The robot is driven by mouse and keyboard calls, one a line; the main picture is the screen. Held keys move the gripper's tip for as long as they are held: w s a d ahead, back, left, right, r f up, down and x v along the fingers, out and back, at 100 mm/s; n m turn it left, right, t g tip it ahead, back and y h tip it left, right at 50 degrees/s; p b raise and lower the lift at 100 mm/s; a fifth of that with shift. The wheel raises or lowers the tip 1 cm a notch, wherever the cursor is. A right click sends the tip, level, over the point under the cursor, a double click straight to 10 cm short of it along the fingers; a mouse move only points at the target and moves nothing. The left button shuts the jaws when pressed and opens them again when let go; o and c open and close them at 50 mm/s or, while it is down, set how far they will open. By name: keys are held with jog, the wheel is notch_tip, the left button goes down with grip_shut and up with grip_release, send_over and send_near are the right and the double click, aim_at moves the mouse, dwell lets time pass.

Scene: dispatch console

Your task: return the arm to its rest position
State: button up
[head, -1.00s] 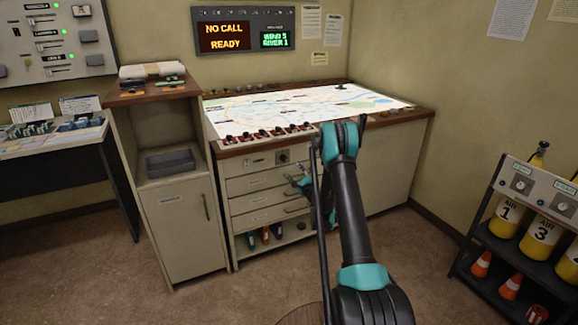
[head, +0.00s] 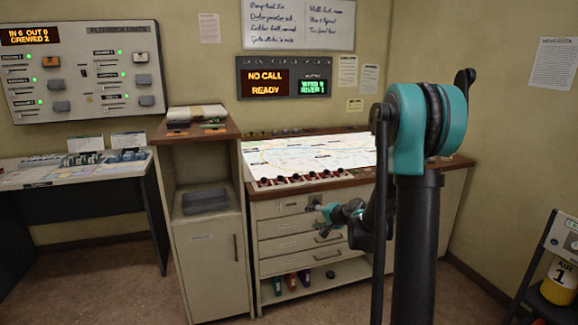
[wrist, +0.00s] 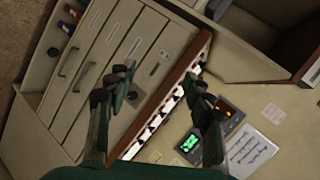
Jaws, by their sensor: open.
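My arm (head: 415,240) rises tall and folded in front of the map console, with its teal elbow joint high in the head view. My gripper (head: 318,216) hangs forward at the height of the console's drawers. In the wrist view my gripper (wrist: 157,88) is open, its two dark fingers spread wide with nothing between them. Behind the fingers the console's wooden edge and row of knobs (wrist: 160,112) run at a slant. The gripper looks apart from the drawer fronts, though the exact gap cannot be told.
The map console (head: 320,155) has drawers (head: 285,227) and a low shelf with several small items. A cabinet (head: 213,265) with a grey tray (head: 205,200) stands left of it, then a desk (head: 90,180). A rack with a yellow air cylinder (head: 560,280) is at right. Floor shows at left.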

jog(key=s+d+f+n+g+h, duration=0.2)
jog(key=s+d, duration=0.1)
jog(key=s, duration=0.8)
jog(key=s+d+f+n+g+h, duration=0.1)
jog(key=s+d+f+n+h, duration=0.1)
jog(key=s, duration=1)
jog(key=s+d+f+n+g+h, duration=0.2)
jog(key=s+d, duration=0.3)
jog(key=s, duration=0.6)
jog(key=shift+s+f+n+g+h, duration=0.3)
jog(key=shift+s+n+h, duration=0.1)
jog(key=shift+n, duration=0.5)
jog(key=shift+w, duration=0.1)
